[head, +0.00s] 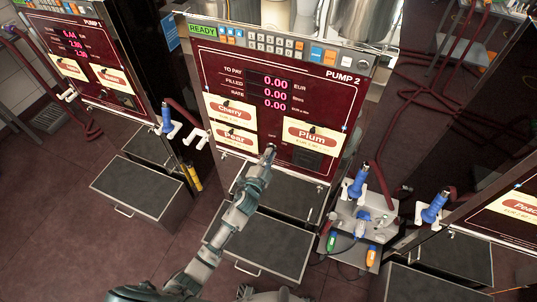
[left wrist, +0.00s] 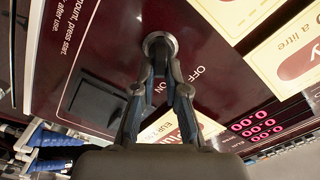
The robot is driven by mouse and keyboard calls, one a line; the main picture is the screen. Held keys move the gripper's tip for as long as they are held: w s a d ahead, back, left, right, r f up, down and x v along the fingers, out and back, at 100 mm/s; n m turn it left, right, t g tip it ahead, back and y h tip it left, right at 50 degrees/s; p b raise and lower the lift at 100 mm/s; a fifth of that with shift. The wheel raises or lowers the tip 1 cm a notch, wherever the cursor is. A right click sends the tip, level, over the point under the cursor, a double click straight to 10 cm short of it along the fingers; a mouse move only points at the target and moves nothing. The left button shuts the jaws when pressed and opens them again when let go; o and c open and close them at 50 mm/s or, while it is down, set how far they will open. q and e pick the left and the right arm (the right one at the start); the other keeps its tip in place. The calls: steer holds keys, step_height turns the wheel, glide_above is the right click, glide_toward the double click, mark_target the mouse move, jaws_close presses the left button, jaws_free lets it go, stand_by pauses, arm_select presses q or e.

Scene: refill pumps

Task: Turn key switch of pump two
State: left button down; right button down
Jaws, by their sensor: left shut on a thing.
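Pump two (head: 222,68) stands in the middle of the head view, with a dark red front panel marked PUMP 2 and a green READY sign. Its key switch (left wrist: 160,40) is a round metal lock in the left wrist view, beside the words OFF and ON. My left gripper (head: 269,150) reaches up to the panel below the displays, between the Pear and Plum labels. In the left wrist view its fingertips (left wrist: 160,62) are closed together at the key switch, shut on its key. The fingers hide most of the key, so its angle is unclear. My right gripper is out of view.
Pump 1 (head: 52,35) stands at the left, and another pump (head: 510,190) at the right. Blue nozzles (head: 355,185) with hoses hang between them. Open grey trays (head: 262,240) jut out below the panels. The display of pump two reads 0.00 on all lines.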

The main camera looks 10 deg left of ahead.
arm_select(q)
steer(key=shift+s+d+f+m, duration=0.1)
steer(key=shift+f+m, duration=0.05)
steer(key=shift+m, duration=0.35)
steer(key=shift+f, duration=0.1)
steer(key=c, duration=1.2)
jaws_free()
steer(key=s+a, duration=0.2)
steer(key=s, duration=0.9)
steer(key=shift+s, duration=0.35)
steer(key=shift+a, duration=0.1)
